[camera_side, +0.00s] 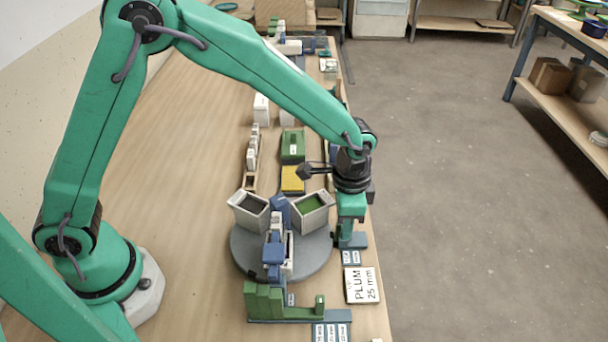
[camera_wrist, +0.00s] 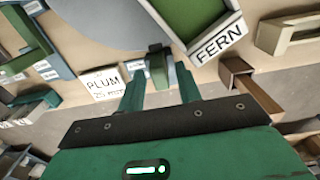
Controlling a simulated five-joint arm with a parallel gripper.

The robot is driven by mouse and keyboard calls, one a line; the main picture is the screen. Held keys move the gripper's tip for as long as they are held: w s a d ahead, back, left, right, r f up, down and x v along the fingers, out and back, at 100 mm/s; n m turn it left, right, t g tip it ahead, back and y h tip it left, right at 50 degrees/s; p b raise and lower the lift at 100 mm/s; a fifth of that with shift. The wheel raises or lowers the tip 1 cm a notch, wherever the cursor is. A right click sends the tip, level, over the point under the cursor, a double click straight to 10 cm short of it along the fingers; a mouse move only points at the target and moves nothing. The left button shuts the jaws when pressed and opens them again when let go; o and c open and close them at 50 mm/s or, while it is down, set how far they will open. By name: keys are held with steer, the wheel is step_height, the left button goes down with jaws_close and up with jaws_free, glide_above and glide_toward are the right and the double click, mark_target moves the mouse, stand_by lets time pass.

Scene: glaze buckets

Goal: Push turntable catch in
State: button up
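The grey round turntable (camera_side: 243,252) stands on the bench and also shows in the wrist view (camera_wrist: 97,20). It carries several pale buckets, one with green glaze (camera_side: 312,207) marked FERN in the wrist view (camera_wrist: 205,25). A small green piece in a blue-grey mount (camera_wrist: 157,68), which looks like the catch, is at the turntable's rim. My gripper (camera_side: 346,238) points down beside the rim on the right. In the wrist view its two fingers (camera_wrist: 160,82) are apart, with the green piece in line with the gap. I cannot tell whether they touch it.
A PLUM 25 mm card (camera_side: 361,285) lies in front of my gripper. A green and blue stand (camera_side: 285,307) is at the turntable's front. A green box (camera_side: 293,146) and a yellow block (camera_side: 292,180) are behind. The bench's right edge is close.

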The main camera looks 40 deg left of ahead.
steer(key=shift+r, duration=0.1)
steer(key=shift+r, duration=3.4)
steer(key=shift+r, duration=0.1)
steer(key=shift+a+r, duration=0.2)
steer(key=shift+a, duration=0.05)
steer(key=s+a+r+n+t, duration=0.2)
steer(key=s+a+r+n, duration=0.1)
steer(key=s+a+r, duration=0.4)
steer(key=s+a+r+n+t, duration=0.25)
steer(key=a+r, duration=0.35)
steer(key=a, duration=0.3)
steer(key=s+a+n+t, duration=0.1)
steer(key=s+a+n, duration=0.2)
steer(key=s+a, duration=0.2)
steer(key=s, duration=0.3)
steer(key=shift+s+a, duration=0.15)
steer(key=shift+s, duration=0.05)
